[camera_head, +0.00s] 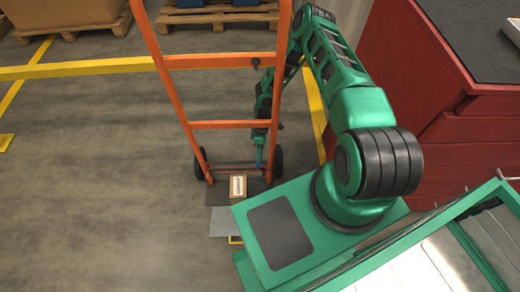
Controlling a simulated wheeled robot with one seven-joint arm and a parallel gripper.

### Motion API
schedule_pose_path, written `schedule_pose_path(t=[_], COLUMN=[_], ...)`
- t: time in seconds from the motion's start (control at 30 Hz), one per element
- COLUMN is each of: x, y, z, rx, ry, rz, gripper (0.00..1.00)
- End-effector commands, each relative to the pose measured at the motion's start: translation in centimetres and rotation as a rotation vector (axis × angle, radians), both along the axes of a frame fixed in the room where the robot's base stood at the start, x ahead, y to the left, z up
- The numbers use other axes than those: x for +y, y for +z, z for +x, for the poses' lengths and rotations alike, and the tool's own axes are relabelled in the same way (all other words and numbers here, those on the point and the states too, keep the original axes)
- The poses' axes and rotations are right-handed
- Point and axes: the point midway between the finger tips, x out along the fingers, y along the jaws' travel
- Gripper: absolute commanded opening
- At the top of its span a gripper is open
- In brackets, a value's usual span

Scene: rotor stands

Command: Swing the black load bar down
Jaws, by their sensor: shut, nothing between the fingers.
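An orange hand truck (223,125) stands upright on the floor, with black wheels at its foot. A thin dark bar (232,166) runs across low between its side rails; I cannot tell for sure if it is the load bar or the axle. My gripper (259,164) is at the arm's low end, near the right end of the dark bar and right wheel.
A small labelled box (238,186) sits at the truck's foot, by a dark plate (219,194) and a grey plate (224,221). A red cabinet (440,110) stands right. Pallets (215,16) lie behind. Floor at left is clear.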

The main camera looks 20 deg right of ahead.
Motion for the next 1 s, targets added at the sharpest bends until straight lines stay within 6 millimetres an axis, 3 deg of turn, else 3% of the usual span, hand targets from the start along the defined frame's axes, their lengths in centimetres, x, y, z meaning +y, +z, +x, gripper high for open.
schedule_pose_path(t=[0.53, 0.73, 1.0], x=[0.6, 1.2, 1.2], y=[0.1, 0.4, 0.4], z=[-0.9, -2.4, -2.4], rx=[0.0, 0.001, -0.001], ry=[0.002, 0.003, 0.001], rz=[0.001, 0.001, 0.001], gripper=[0.0, 0.0, 0.0])
